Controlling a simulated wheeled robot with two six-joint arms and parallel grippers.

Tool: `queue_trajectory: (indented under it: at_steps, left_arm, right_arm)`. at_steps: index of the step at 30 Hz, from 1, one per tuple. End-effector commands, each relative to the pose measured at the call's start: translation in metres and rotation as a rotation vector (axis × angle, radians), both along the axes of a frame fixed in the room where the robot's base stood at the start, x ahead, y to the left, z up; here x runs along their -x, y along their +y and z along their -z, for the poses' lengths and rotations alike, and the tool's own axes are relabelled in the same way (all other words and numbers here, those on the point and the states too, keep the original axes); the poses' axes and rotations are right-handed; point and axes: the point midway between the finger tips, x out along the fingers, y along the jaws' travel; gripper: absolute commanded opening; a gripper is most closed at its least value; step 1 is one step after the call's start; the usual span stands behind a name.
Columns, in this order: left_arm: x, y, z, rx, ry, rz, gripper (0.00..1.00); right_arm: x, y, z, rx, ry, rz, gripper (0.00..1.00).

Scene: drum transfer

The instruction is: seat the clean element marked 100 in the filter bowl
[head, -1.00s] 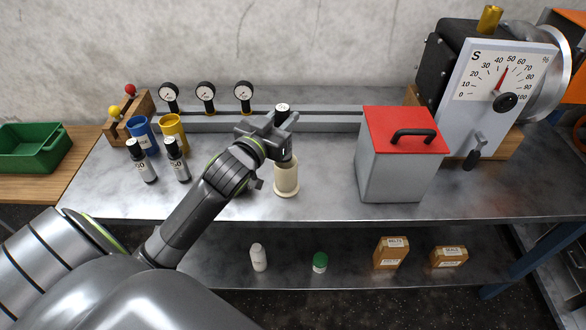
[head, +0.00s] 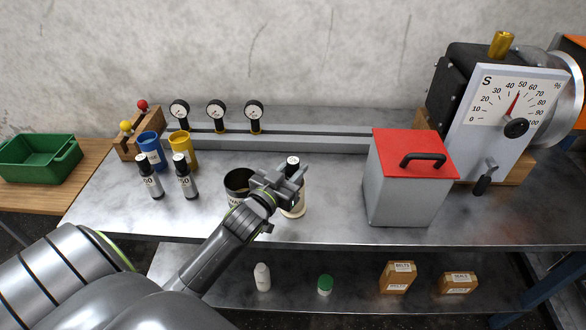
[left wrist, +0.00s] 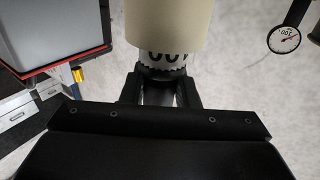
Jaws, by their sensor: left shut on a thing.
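The filter bowl (head: 297,208) is a cream upright cylinder on the bench, partly hidden behind my left gripper (head: 288,184). The clean element (head: 293,161) is upright, with a pale marked top showing above the jaws. My left gripper is shut on this element. In the left wrist view the white label (left wrist: 160,58) of the element, with part of its number showing, meets the edge of the cream bowl (left wrist: 168,22). The element's lower end looks to be inside the bowl; its depth is hidden. My right gripper is not in view.
A dark open pot (head: 238,182) stands close left of the bowl. Two dark labelled elements (head: 150,178) (head: 184,178), a blue cup (head: 151,150) and a yellow cup (head: 180,149) are farther left. A grey box with a red lid (head: 405,185) stands right, with clear bench between.

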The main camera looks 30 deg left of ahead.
Motion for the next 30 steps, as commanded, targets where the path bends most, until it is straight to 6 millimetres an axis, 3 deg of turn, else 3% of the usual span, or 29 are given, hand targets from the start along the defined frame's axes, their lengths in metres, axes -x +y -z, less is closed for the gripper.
queue_trajectory:
  at_steps: [5,6,10,21,26,30]
  left_arm:
    - [0.0,0.0,0.002,0.0,-0.002,0.001,0.0]
    - [0.0,0.0,0.002,0.0,0.0,0.0,0.32]
    - [0.0,0.0,0.002,0.0,0.0,0.0,0.49]
    - [0.002,0.0,-0.001,0.0,0.0,0.0,0.49]
    - [0.022,0.0,0.001,-0.001,0.0,0.0,0.49]
    - [0.049,-0.001,0.002,-0.001,0.002,0.0,0.49]
  right_arm:
    - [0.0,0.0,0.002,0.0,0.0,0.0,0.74]
    - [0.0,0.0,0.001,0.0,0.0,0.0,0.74]
    - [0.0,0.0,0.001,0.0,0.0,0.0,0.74]
    - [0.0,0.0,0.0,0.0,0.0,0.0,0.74]
    - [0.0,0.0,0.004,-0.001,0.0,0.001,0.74]
    - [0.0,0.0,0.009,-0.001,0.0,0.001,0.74]
